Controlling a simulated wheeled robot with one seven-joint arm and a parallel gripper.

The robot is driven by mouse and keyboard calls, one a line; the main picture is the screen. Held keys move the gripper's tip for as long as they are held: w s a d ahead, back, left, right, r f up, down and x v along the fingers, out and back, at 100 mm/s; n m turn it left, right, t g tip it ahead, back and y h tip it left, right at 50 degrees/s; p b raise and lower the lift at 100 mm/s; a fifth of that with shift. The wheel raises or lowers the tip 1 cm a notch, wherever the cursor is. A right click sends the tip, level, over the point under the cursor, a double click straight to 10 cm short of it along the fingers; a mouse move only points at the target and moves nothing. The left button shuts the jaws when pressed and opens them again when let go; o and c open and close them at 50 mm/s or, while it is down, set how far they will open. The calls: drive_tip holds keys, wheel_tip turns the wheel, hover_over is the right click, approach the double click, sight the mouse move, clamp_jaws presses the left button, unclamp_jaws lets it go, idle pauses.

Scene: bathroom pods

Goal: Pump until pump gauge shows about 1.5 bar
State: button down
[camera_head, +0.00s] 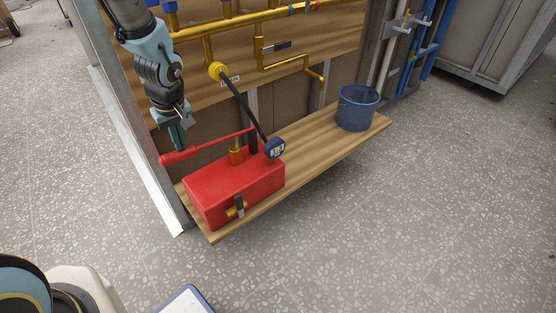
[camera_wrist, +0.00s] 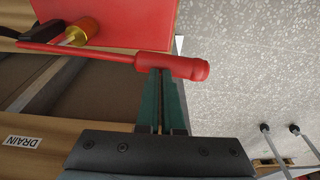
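The red pump (camera_head: 235,190) stands on the left end of the wooden shelf. The lever is raised above the pump body. The round blue gauge (camera_head: 275,149) sits at the pump's right end; its reading is too small to tell. My gripper (camera_head: 178,140) points down just above the handle grip. In the wrist view its green fingers (camera_wrist: 162,100) are together, with tips at the grip (camera_wrist: 176,66), not around it. Whether they touch it I cannot tell.
A black hose runs from the gauge area up to a yellow fitting (camera_head: 217,70) on the pipe wall. A blue bucket (camera_head: 357,108) stands at the shelf's right end. The middle of the shelf (camera_head: 318,146) is bare. Open floor (camera_head: 370,220) lies in front.

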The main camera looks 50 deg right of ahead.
wheel_tip(320, 180, up, 8)
drive_tip(key=p, duration=0.7)
